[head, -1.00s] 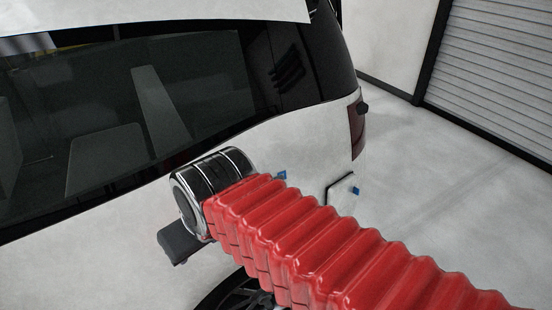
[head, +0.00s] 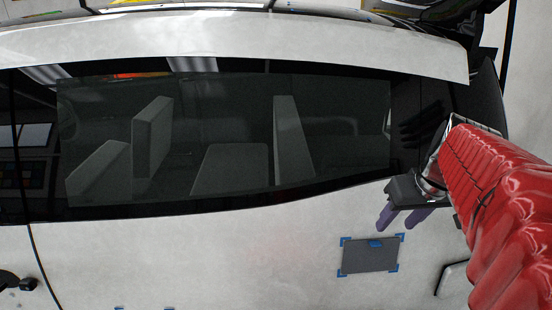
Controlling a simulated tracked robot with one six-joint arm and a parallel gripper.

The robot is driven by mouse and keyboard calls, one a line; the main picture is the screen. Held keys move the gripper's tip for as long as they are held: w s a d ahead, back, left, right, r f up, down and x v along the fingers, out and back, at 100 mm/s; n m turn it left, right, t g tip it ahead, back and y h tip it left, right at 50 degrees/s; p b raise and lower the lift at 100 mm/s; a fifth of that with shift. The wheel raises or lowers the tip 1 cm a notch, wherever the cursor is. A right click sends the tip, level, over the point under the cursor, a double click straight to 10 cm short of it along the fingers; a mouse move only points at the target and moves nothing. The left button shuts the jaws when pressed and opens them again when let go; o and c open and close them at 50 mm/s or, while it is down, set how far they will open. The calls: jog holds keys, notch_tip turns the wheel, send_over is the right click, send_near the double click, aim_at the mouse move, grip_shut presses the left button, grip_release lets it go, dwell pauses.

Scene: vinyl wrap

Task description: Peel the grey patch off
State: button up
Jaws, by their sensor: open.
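The grey patch (head: 368,260) is a dark rectangle on the white side of the vehicle, below the window. Blue marks frame its corners, and a small blue tab (head: 375,243) sits at its top edge. The patch looks flat against the panel. My gripper (head: 399,223) is just above the patch's upper right corner in the picture, with two purple fingers spread apart and nothing between them. I cannot tell how far the fingers are from the panel.
The long dark window (head: 235,150) spans the panel above the patch. A black-edged recess (head: 452,278) lies right of the patch, near my red-sleeved arm. Bare white panel (head: 230,265) extends to the left. Small blue marks show at the bottom edge.

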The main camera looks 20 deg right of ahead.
aim_at(377, 246)
jog(key=shift+d, duration=0.25)
jog(key=shift+f, duration=0.15)
jog(key=x, duration=1.3)
jog(key=shift+w+f, duration=0.2)
jog(key=shift+f, duration=0.05)
jog(key=shift+c, duration=0.2)
grip_shut()
dwell(0.5)
jog(key=shift+s+a+r, duration=0.15)
jog(key=shift+s+r, duration=0.05)
jog(key=shift+s, duration=0.45)
dwell(1.0)
jog(key=s+a+r, duration=0.1)
jog(key=s, duration=0.5)
jog(key=shift+s+a+r, duration=0.2)
jog(key=shift+a+r, duration=0.05)
jog(key=shift+a, duration=0.05)
dwell(1.2)
dwell(0.5)
